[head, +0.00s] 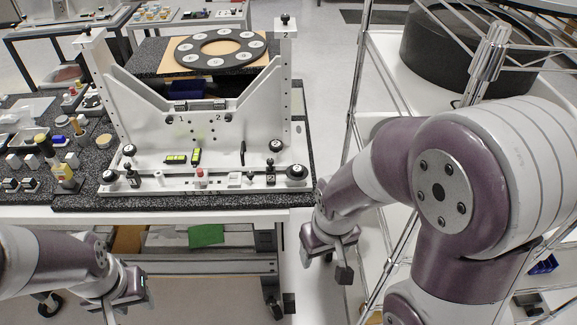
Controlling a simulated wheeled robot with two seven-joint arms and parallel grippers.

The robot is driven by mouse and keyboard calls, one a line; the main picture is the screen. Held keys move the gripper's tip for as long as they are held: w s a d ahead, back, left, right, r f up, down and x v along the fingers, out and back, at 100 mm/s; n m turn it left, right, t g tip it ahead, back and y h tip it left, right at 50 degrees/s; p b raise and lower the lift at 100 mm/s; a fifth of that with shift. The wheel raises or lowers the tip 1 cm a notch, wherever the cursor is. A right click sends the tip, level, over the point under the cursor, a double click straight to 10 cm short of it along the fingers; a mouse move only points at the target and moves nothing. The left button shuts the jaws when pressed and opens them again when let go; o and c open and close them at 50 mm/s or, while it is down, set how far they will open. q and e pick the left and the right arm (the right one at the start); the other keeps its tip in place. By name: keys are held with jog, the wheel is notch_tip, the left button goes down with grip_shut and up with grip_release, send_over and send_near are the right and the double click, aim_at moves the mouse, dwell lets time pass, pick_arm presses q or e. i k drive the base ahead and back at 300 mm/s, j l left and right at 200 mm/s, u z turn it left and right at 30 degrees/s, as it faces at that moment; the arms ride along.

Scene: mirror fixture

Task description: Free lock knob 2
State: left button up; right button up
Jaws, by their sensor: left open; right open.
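A white mirror fixture (150,150) stands on the dark speckled table top. A black knob (285,19) sits on top of its right post, which carries a "2". Another small black knob (227,117) sits beside a "2" on the front plate. I cannot tell which of these is lock knob 2. My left gripper (128,300) is low at the bottom left, in front of the table, open and empty. My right gripper (331,262) is open and empty, right of the table's front right corner and below the fixture. Both are well apart from the knobs.
A black ring with white discs (220,48) lies on a board behind the fixture. Small parts and bottles (62,172) crowd the table at left. A wire rack (352,130) stands close on the right, beside my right arm. Floor shows between table and rack.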

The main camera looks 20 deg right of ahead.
aim_at(297, 172)
jog(key=i+j+z, duration=0.1)
jog(key=z, duration=0.3)
jog(key=i+j+z, duration=0.1)
jog(key=z, duration=0.3)
jog(key=j+z, duration=0.1)
jog(key=z, duration=0.3)
jog(key=i+j+z, duration=0.15)
jog(key=j, duration=0.35)
jog(key=i+j+z, duration=0.15)
jog(key=j, duration=0.3)
jog(key=j+z, duration=0.1)
jog(key=j, duration=0.4)
jog(key=i+j+z, duration=0.15)
jog(key=j, duration=0.35)
